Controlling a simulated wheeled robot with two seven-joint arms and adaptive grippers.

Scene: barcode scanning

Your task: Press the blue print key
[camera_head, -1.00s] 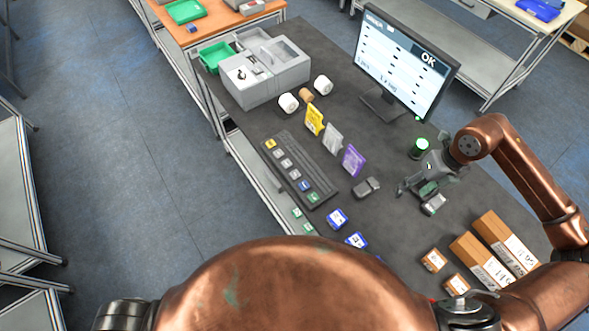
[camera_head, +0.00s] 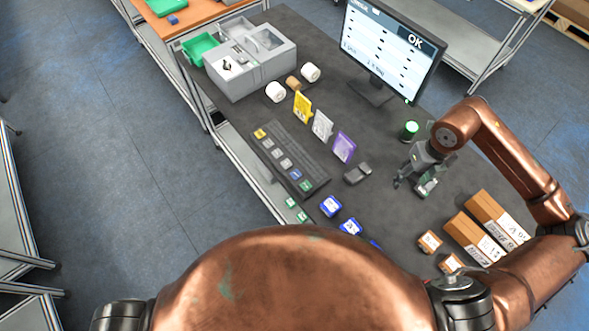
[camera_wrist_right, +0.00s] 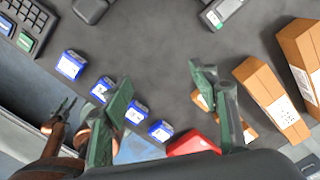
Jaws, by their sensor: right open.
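The dark keypad (camera_head: 318,170) lies on the counter's left side. Its blue key (camera_head: 295,174) sits near the front end, beside a green key (camera_head: 306,186). My right gripper (camera_head: 412,185) is to the right of the keypad, apart from it, with a small grey-green device near its fingers. In the right wrist view its green fingers (camera_wrist_right: 160,88) are spread with nothing between them; the keypad (camera_wrist_right: 42,19) and its blue key (camera_wrist_right: 6,26) are at the upper left corner. A copper arm with thin dark prongs (camera_wrist_right: 62,113), apparently my left gripper, shows at the lower left; its opening is unclear.
Yellow, grey and purple (camera_head: 344,147) cards stand behind the keypad. A small dark device (camera_head: 357,173) lies between keypad and right gripper. Several blue-and-white boxes (camera_head: 331,205) lie along the front edge. Brown cartons (camera_head: 497,215) are at right, the monitor (camera_head: 392,52) behind.

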